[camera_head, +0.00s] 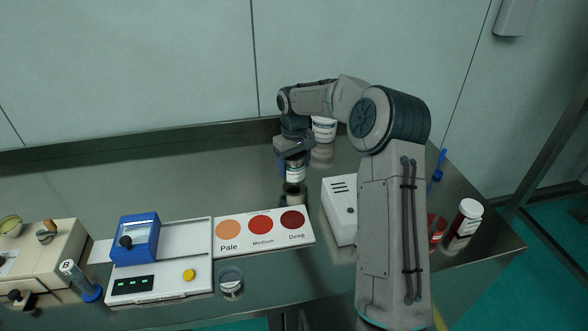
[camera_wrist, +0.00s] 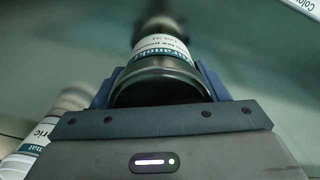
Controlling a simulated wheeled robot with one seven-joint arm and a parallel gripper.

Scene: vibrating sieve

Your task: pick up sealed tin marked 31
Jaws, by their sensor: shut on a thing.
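My gripper (camera_head: 293,152) is shut on a small tin (camera_head: 295,173) with a white and teal label, towards the back of the steel table. The tin is upright below the fingers, and its reflection shows beneath it, apart from it, so it looks lifted a little. In the wrist view my gripper (camera_wrist: 158,82) has its blue fingers on both sides of the tin (camera_wrist: 160,52), whose dark round end faces the camera. Part of a name and a lot line show on its label, but I cannot read the number surely.
A white tub (camera_head: 324,129) stands just behind and right of my gripper. In front lie a colour card (camera_head: 262,250), a device with a blue box (camera_head: 135,240), a small round container (camera_head: 231,282) and a white box (camera_head: 341,212). A white-capped bottle (camera_head: 466,217) stands at right.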

